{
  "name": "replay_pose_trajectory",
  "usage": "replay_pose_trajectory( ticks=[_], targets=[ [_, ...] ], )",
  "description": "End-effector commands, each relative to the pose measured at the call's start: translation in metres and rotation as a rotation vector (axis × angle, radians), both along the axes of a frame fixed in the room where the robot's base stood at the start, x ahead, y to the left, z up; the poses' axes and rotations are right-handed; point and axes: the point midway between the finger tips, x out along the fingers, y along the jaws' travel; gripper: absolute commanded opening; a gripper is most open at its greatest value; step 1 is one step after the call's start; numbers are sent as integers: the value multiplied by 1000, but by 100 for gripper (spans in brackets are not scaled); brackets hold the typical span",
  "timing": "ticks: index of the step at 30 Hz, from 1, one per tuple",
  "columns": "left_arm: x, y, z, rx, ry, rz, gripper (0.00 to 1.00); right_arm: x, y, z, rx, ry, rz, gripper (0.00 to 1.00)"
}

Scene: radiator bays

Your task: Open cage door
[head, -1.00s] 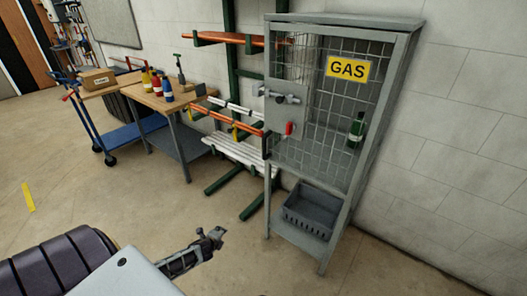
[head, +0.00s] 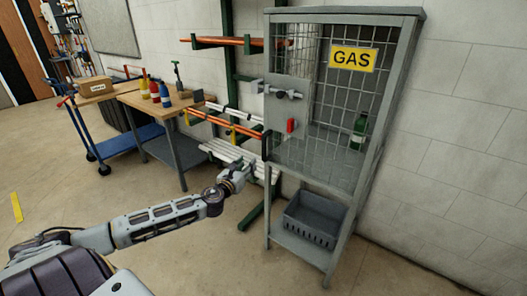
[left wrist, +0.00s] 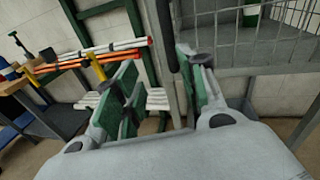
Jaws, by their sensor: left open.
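The grey gas cage (head: 395,130) stands against the wall at the right of the head view. Its mesh door, with a yellow GAS sign (head: 352,60), looks shut. A latch bar (head: 284,94) and a red tag (head: 291,125) sit on the door's left side. A dark upright handle (head: 266,145) shows at the left edge. My left gripper (head: 238,172) is open and empty, in front and to the left of the cage. In the left wrist view its green-padded fingers (left wrist: 160,98) are apart, with a dark upright bar (left wrist: 163,32) beyond the gap. My right gripper is out of view.
A green bottle (head: 358,130) stands inside the cage. A grey crate (head: 312,219) sits on the shelf below. A rack with orange and white bars (head: 225,122) stands close left of the cage. A wooden table (head: 160,103) and blue cart (head: 125,150) are farther left. Floor in front is clear.

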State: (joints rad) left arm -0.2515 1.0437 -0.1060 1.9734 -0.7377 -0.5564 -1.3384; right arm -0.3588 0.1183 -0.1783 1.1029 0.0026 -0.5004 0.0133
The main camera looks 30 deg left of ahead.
Motion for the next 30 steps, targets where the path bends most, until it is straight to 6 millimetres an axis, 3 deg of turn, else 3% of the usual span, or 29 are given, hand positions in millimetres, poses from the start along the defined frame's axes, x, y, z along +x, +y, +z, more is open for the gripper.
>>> replay_pose_trajectory(
  ticks=[6,30],
  targets=[
    [0,-15,20,82,-31,-33,41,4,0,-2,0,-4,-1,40],
    [11,-13,20,79,-31,-32,41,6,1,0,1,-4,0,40]
  ],
)
